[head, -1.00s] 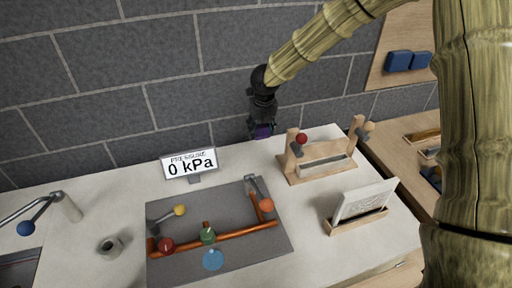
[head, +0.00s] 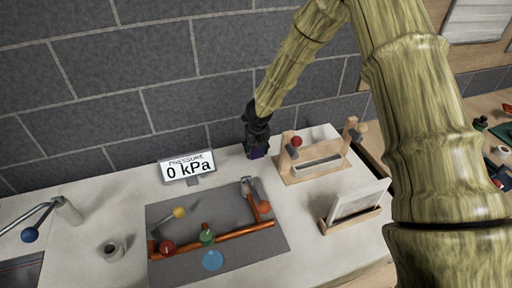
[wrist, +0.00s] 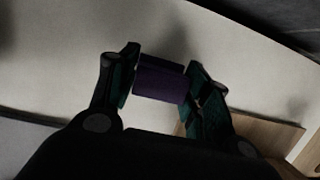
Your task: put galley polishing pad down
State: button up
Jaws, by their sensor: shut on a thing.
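The polishing pad is a small dark purple block (wrist: 160,79) in the wrist view, held between the two fingers of my gripper (wrist: 163,82). In the head view my gripper (head: 256,150) points down near the back of the white counter (head: 110,188), between the pressure sign and the wooden frame. The purple pad shows only as a dark patch at its tip there. I cannot tell whether the pad touches the counter.
A pressure sign (head: 187,168) reading 0 kPa stands left of my gripper. A wooden frame with knobs (head: 316,162) stands close on its right. A grey panel with copper pipes (head: 160,215) lies in front. A card in a wooden holder (head: 354,205) stands front right.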

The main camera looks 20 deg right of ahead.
jog(key=shift+s+d, duration=0.1)
jog(key=shift+f, duration=0.2)
jog(key=o, duration=1.2)
jog(key=shift+c, duration=0.2)
jog(key=shift+r, duration=0.15)
jog(key=b+v, duration=0.3)
jog(key=v, duration=0.9)
jog(key=shift+r, duration=0.1)
